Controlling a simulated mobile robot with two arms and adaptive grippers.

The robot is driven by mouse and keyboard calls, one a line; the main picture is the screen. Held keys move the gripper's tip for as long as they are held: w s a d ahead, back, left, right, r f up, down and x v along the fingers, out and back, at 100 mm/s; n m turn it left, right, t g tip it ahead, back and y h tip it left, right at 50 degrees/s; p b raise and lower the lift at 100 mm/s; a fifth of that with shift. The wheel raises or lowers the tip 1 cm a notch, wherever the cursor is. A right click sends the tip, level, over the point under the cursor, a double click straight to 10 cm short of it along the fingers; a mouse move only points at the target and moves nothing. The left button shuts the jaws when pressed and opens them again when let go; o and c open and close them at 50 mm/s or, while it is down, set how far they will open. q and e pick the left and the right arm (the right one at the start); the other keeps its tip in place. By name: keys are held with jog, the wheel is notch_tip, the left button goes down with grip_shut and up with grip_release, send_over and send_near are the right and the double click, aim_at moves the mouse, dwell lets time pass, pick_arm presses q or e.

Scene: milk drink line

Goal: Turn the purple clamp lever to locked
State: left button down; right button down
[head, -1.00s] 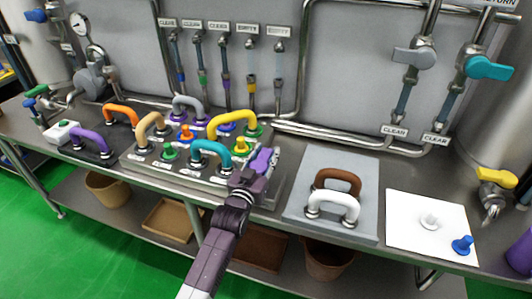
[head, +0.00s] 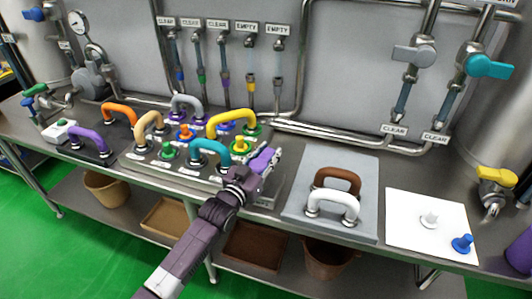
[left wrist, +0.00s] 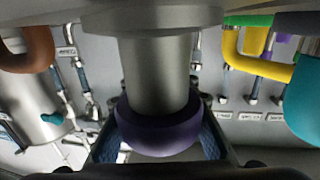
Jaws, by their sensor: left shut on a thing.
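The purple clamp lever (head: 262,158) is at the right end of the fixture plate that carries the coloured handles, near the table's front edge. My left gripper (head: 265,168) is at the lever and shut on it, partly covering it in the head view. In the left wrist view the rounded purple end (left wrist: 160,130) sits between the two fingers, below a grey cylinder (left wrist: 158,75). The lever's base and any lock marking are hidden or too small to read. My right gripper is not in view.
A teal handle (head: 209,147) and a yellow handle (head: 232,115) stand close left of my gripper. To the right, a grey plate (head: 340,163) carries a brown and a white handle. A white sheet (head: 410,202) with two small knobs lies farther right.

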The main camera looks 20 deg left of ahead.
pick_arm(q)
jog(key=shift+s+d+m+g+h+b, duration=0.1)
jog(key=shift+d+m+g+h+b, duration=0.25)
jog(key=shift+m+h+b, duration=0.45)
jog(key=shift+s+d+m+g+h+b, duration=0.1)
jog(key=shift+d+m+g+h+b, duration=0.3)
jog(key=shift+h, duration=0.7)
jog(key=shift+a, duration=0.1)
jog(key=c, duration=1.5)
grip_release()
jog(key=shift+s+a+f, duration=0.1)
jog(key=shift+s, duration=0.1)
jog(key=v, duration=1.1)
jog(key=shift+s, duration=0.3)
